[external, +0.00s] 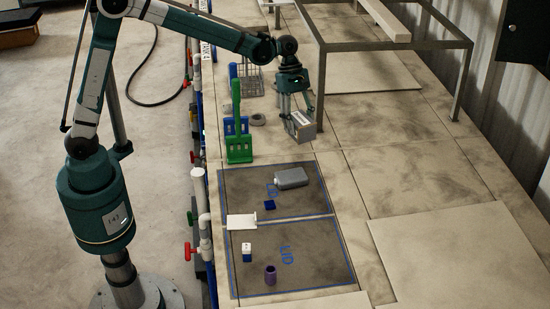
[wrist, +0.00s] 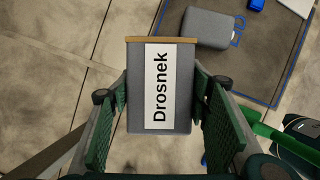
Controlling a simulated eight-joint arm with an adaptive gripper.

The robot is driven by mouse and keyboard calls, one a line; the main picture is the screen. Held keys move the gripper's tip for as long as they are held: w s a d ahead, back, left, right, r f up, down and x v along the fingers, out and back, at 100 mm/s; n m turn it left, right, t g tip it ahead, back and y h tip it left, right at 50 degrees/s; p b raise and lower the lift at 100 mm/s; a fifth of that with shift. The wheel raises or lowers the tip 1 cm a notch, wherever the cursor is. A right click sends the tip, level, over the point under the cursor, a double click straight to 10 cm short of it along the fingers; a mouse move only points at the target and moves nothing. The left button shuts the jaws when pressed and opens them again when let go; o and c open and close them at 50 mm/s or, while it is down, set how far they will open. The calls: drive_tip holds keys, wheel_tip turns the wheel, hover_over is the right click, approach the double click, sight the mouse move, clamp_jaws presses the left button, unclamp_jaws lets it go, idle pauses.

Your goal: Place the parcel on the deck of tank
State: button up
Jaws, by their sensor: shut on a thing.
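The parcel (external: 302,127) is a small grey box with a tan edge and a white label. In the wrist view the label on the parcel (wrist: 161,85) reads "Drosnek". My gripper (external: 300,113) is shut on it, with one finger on each side, and holds it over the pale deck (external: 350,160). The gap under the parcel is hard to judge. Two dark lid panels, marked "LID", lie in the deck: a far one (external: 235,185) and a near one (external: 310,265). A "TANK 4" sign (external: 207,52) shows on the side beyond.
A grey canister (external: 291,177) and a blue block (external: 269,205) lie on the far lid. A white-and-blue box (external: 247,251) and a purple cup (external: 270,275) stand on the near lid. Green (external: 238,140) and blue upright tools stand left of the parcel. A metal frame (external: 465,75) stands behind.

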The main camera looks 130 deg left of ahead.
drive_tip(key=s+a, duration=0.9)
drive_tip(key=s, duration=0.3)
drive_tip(key=shift+n, duration=0.4)
drive_tip(key=shift+a, duration=0.1)
drive_tip(key=shift+f, duration=2.9)
drive_tip(key=shift+f, duration=2.1)
drive_tip(key=shift+f, duration=0.15)
drive_tip(key=o, duration=1.1)
drive_tip(key=shift+c, duration=0.2)
